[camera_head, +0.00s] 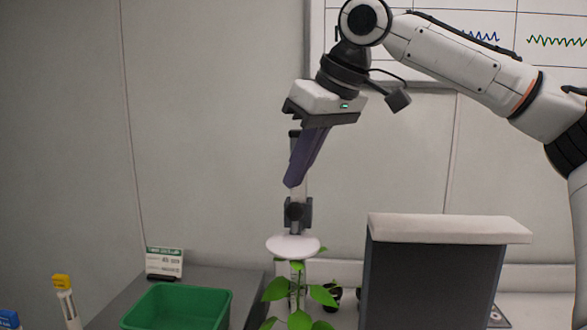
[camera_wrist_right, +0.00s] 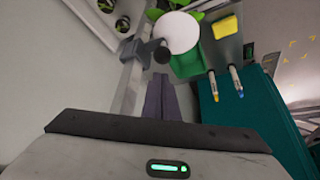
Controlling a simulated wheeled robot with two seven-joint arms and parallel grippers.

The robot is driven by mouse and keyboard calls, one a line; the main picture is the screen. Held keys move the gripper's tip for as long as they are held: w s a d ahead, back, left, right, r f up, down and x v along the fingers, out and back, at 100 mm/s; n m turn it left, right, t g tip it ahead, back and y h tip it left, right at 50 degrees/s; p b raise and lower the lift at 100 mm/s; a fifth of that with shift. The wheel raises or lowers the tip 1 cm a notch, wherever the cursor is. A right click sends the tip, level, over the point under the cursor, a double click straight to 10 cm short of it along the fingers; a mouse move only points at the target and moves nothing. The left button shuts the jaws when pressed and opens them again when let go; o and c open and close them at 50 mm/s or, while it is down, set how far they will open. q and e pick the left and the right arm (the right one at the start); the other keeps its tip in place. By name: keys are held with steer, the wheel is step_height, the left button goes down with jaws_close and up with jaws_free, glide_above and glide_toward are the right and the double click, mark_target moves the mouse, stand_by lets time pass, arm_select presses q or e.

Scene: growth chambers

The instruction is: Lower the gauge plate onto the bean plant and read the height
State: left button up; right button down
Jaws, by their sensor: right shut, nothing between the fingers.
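The white round gauge plate (camera_head: 293,246) sits on a dark slider (camera_head: 298,214) on an upright post, just above the top leaves of the bean plant (camera_head: 300,300). Whether plate and leaves touch is hard to tell. In the right wrist view the plate (camera_wrist_right: 177,33) covers part of the plant (camera_wrist_right: 155,13). My right gripper (camera_head: 291,184) is shut and empty, pointing down beside the post above the slider. Its closed fingers (camera_wrist_right: 160,85) show in the right wrist view, apart from the slider (camera_wrist_right: 137,48). My left gripper is not in view. No height reading is legible.
A green bin (camera_head: 178,306) stands on the grey bench at left, with a small sign (camera_head: 164,263) behind it. Yellow-capped (camera_head: 65,300) and blue-capped (camera_head: 10,320) markers stand further left. A dark box with a pale top (camera_head: 450,228) stands right of the plant.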

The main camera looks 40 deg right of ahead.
mark_target(298, 204)
steer(key=shift+r, duration=2.45)
steer(key=shift+f, duration=0.1)
